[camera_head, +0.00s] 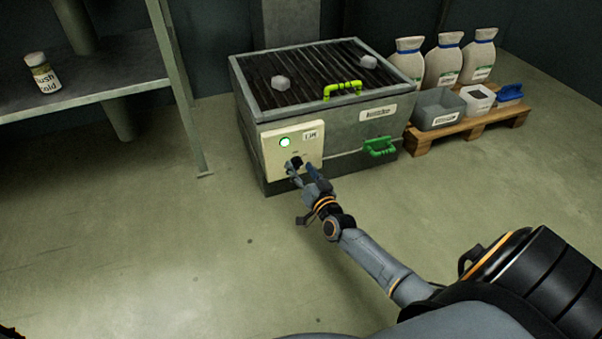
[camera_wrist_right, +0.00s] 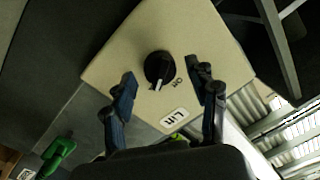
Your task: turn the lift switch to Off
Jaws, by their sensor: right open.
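The lift switch is a round black knob (camera_head: 297,161) on a cream panel (camera_head: 272,157) at the front left of a grey machine. In the right wrist view, the knob (camera_wrist_right: 157,66) has a white pointer facing down in the picture, with small lettering partly visible beside it. A "Lift" label (camera_wrist_right: 176,118) is on the same panel. My right gripper (camera_head: 301,166) is open in front of the panel. In the right wrist view its fingers (camera_wrist_right: 166,88) stand apart on both sides of the knob; contact is not visible. My left gripper is out of view.
A green lamp (camera_head: 284,142) glows on the panel. The machine has a ridged top (camera_head: 310,75), a yellow-green handle (camera_head: 342,89) and a green handle (camera_head: 380,146). A pallet (camera_head: 470,128) with sacks and bins stands right. A shelf (camera_head: 95,85) is left. The floor in front is clear.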

